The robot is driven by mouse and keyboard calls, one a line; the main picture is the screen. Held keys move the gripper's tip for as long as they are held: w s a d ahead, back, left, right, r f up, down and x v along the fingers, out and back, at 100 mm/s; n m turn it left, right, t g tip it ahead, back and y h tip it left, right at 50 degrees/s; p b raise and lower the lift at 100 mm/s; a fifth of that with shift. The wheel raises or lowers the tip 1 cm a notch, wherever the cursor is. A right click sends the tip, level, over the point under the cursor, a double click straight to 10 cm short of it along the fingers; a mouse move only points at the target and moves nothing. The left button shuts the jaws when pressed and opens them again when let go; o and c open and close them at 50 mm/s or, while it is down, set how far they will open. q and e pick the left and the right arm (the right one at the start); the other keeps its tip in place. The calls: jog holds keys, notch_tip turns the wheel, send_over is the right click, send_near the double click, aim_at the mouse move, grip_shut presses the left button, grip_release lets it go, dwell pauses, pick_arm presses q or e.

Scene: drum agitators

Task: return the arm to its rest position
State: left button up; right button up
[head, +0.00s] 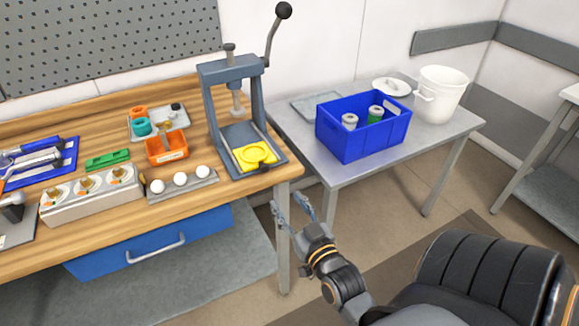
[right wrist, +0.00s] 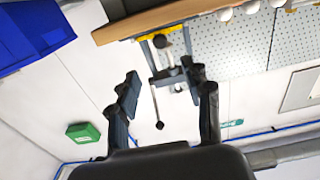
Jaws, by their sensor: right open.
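My right gripper (head: 293,210) is in the head view, beside the front right leg of the wooden workbench (head: 225,199) and below its top. Its fingers are spread and nothing is between them. In the right wrist view the two fingers of my right gripper (right wrist: 167,100) stand apart, with the lever press seen beyond them. My right arm (head: 345,285) reaches in from the lower right. My left gripper does not show in either view.
A press (head: 207,105) with a yellow piece (head: 255,155) stands at the bench's right end. A metal table (head: 345,173) beside it carries a blue crate (head: 350,143) and a white bucket (head: 440,95). Open floor (head: 400,225) lies right of the gripper.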

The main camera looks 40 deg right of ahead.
dwell(0.4)
jog(key=s+a+f+n+g+y, duration=0.1)
jog(key=s+a+f+g, duration=0.15)
jog(key=f, duration=0.85)
jog(key=s+a+f+g+y, duration=0.2)
jog(key=a+f, duration=0.2)
jog(key=f, duration=0.7)
jog(key=s+a+f+n+g+y, duration=0.1)
jog(key=s+a+f+g, duration=0.15)
jog(key=f, duration=0.85)
jog(key=s+a+f+n+g+y, duration=0.1)
jog(key=s+f+g, duration=0.2)
jog(key=s+f, duration=0.35)
jog(key=s+a+f+n+g, duration=0.1)
jog(key=s+a+f+g, duration=0.1)
jog(key=s+f, duration=0.45)
jog(key=s+d+f+g, duration=0.1)
jog(key=s+f+g, duration=0.1)
jog(key=s, duration=0.5)
jog(key=s+d+f+n+g, duration=0.1)
jog(key=s+f+g, duration=0.1)
jog(key=s+f, duration=0.3)
jog(key=s, duration=0.2)
jog(key=shift+s+d+f+h, duration=0.2)
jog(key=shift+s+f+h, duration=0.1)
